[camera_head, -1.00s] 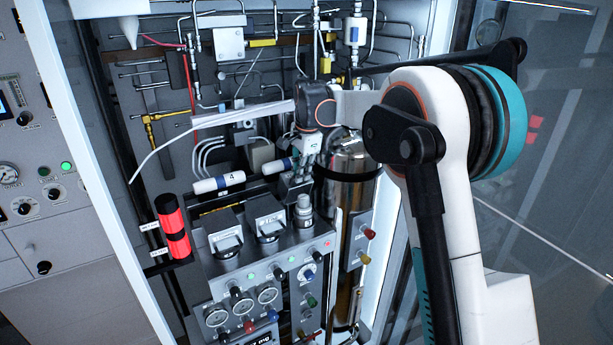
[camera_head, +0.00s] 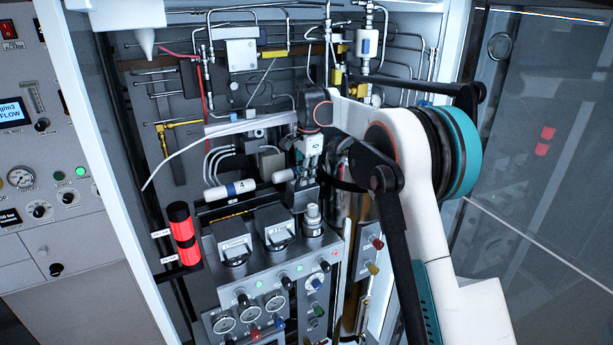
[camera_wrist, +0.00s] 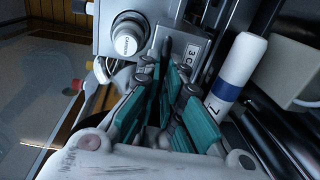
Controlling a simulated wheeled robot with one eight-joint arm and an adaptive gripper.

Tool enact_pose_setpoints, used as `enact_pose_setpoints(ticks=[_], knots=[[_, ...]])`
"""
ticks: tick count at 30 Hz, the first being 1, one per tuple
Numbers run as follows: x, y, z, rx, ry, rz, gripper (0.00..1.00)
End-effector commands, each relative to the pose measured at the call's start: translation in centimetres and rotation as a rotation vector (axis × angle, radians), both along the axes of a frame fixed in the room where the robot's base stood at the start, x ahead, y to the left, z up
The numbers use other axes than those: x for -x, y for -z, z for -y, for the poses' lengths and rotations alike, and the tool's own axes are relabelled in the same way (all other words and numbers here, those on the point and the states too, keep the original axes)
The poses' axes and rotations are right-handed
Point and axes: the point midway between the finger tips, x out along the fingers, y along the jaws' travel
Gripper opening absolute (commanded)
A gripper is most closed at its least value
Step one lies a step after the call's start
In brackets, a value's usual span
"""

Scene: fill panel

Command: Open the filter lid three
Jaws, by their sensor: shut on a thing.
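Filter lid three is a grey block marked "3" (camera_wrist: 192,52) at the top middle of the wrist view. In the head view it sits mostly hidden under my gripper, right of two similar lids (camera_head: 233,243) (camera_head: 273,226). My gripper (camera_head: 305,172) reaches down onto it from above. In the wrist view my teal-padded gripper fingers (camera_wrist: 165,88) are close together at the block's near end, shut on the lid. The exact contact is hidden by the fingers.
A silver knob (camera_wrist: 128,38) stands beside the lid. White cylinders with blue bands (camera_head: 230,190) (camera_wrist: 237,72) lie behind the lids. Gauges (camera_head: 249,314) and coloured knobs line the panel front. Red cylinders (camera_head: 184,233) stand at left, and tubing crowds the back.

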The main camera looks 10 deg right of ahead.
Motion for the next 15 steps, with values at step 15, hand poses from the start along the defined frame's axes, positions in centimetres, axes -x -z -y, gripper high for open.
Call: enact_pose_setpoints(ticks=[15], knots=[[0.02,-0.01,-0.03,0.000,-0.001,0.000,0.27]])
